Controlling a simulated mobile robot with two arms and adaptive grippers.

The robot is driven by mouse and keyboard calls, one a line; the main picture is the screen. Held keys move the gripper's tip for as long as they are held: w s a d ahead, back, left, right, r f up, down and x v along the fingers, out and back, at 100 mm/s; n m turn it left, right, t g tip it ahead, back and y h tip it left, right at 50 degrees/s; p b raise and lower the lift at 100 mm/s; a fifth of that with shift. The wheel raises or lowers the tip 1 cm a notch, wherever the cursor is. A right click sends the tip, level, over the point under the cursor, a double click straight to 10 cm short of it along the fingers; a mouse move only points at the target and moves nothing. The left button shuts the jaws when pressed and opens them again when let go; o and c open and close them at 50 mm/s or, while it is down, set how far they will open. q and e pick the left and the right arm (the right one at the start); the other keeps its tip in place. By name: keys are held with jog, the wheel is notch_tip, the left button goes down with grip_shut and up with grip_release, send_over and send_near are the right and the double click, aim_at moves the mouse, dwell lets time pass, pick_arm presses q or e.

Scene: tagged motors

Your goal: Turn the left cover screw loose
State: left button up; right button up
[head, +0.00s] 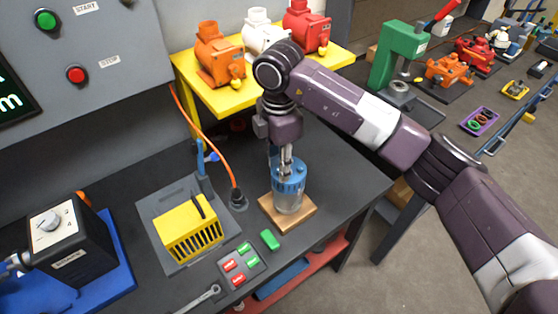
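A yellow slotted cover (193,229) sits on a grey base plate (152,212) on the dark bench. A thin black piece (199,206) lies across its top; I cannot make out any cover screws at this size. My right gripper (286,171) points down at a clear jar with a blue lid (289,184), to the right of the yellow cover. Its metal fingers are close together at the lid, and whether they hold anything is hidden. The jar stands upright on a wooden board (303,219). My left gripper is not in view.
A black box with a dial (72,240) stands at the left. A tag tray (243,265), a green piece (270,240) and a wrench (203,299) lie near the front. An orange cable (207,143) runs to a dark plug. A yellow shelf (226,98) with several motors stands behind.

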grip_shut()
